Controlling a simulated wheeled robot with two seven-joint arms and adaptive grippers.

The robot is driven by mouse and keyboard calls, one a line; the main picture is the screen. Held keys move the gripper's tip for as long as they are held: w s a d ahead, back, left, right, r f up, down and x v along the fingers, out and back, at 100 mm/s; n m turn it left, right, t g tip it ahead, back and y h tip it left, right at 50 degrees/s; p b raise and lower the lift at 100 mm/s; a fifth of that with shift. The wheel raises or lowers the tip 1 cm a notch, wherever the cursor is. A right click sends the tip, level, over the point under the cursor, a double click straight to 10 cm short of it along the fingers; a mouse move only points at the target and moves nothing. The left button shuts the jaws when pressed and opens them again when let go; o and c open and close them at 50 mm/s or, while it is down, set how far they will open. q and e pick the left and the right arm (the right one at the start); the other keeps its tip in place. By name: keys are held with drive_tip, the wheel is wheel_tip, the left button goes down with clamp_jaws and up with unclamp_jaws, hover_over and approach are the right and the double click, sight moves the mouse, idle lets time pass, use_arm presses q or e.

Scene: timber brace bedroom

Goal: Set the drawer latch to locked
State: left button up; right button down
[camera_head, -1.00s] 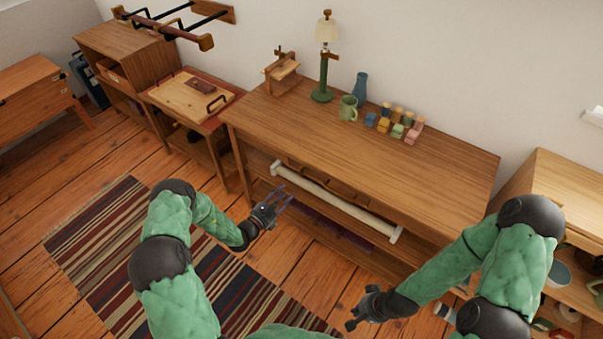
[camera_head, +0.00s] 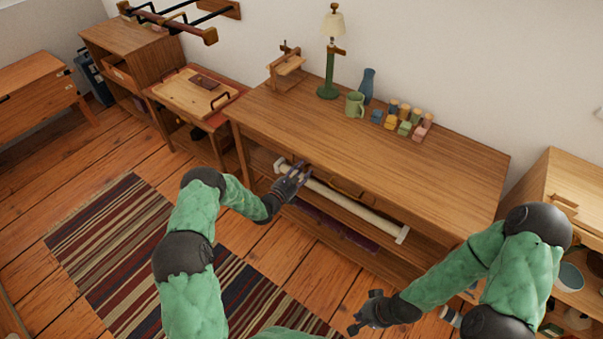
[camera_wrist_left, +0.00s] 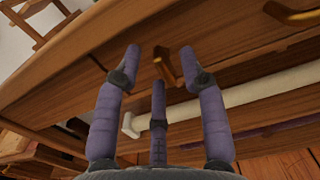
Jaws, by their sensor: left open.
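The wooden desk (camera_head: 400,145) has a drawer front under its top. In the left wrist view, a small brownish wooden latch piece (camera_wrist_left: 163,69) sticks out from the drawer front, slanting. A brass drawer handle (camera_wrist_left: 293,15) is to its right. My left gripper (camera_head: 296,167) is at the desk's front edge, near its left part. In the wrist view its purple fingers (camera_wrist_left: 150,75) are spread and empty, with the latch piece between the tips; contact cannot be told. My right gripper (camera_head: 364,312) hangs low in front of the desk, its fingers mostly hidden.
A white bar (camera_head: 350,205) runs along the desk front below the drawer, close under my left gripper. A lamp (camera_head: 330,60), green mug (camera_head: 355,104), blue vase (camera_head: 368,85) and several coloured blocks stand on the desktop. A striped rug (camera_head: 110,235) lies on the floor.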

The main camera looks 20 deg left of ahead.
use_arm(q)
drive_tip(key=shift+c, duration=0.3)
clamp_jaws()
drive_tip(key=shift+m, duration=0.3)
drive_tip(key=m, duration=0.4)
drive_tip(key=m+p, duration=0.1)
drive_tip(key=m, duration=0.3)
drive_tip(key=shift+d+r, duration=0.1)
drive_tip(key=shift+d, duration=0.1)
drive_tip(key=m, duration=0.4)
drive_tip(key=shift+s+d+p, duration=0.1)
drive_tip(key=shift+p, duration=0.2)
drive_tip(key=m, duration=0.5)
drive_tip(key=shift+d, duration=0.1)
drive_tip(key=shift+m, duration=0.3)
